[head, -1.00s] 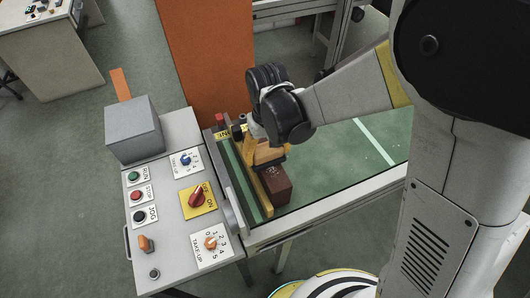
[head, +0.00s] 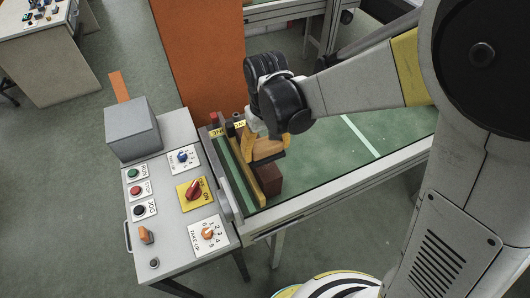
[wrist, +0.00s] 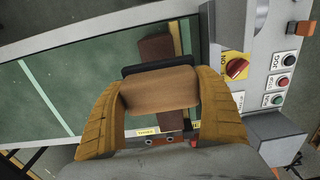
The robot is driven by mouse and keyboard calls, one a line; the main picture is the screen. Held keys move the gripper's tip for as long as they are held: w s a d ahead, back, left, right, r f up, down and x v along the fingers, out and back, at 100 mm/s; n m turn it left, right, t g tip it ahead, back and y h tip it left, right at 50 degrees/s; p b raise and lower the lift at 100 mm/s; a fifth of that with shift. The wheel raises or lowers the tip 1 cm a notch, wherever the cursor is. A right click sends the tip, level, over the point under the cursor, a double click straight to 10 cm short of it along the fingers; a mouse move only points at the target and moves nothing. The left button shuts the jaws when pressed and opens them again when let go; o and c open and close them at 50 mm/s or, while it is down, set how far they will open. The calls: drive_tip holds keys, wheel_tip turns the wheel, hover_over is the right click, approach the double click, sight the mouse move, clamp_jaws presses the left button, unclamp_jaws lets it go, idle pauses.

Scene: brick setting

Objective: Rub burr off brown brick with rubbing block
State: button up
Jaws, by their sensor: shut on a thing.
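My gripper (head: 262,138) is over the green belt beside the control box, its yellow fingers pointing down. In the wrist view my gripper (wrist: 160,95) is shut on the rubbing block (wrist: 160,88), a tan block with a dark plate along its far side. The brown brick (head: 269,182) sits on the belt against the yellow rail, just below and in front of the held block. In the wrist view the brown brick (wrist: 157,48) shows past the dark plate. Whether the block touches the brick is unclear. I cannot make out a burr.
The grey control panel (head: 165,210) with knobs and buttons stands left of the belt (head: 335,160). A yellow rail (head: 238,178) runs along the belt's end. An orange panel (head: 200,60) rises behind. The belt to the right is clear.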

sight(266, 143)
drive_tip(key=shift+r+p, duration=1.05)
drive_tip(key=shift+r, duration=0.75)
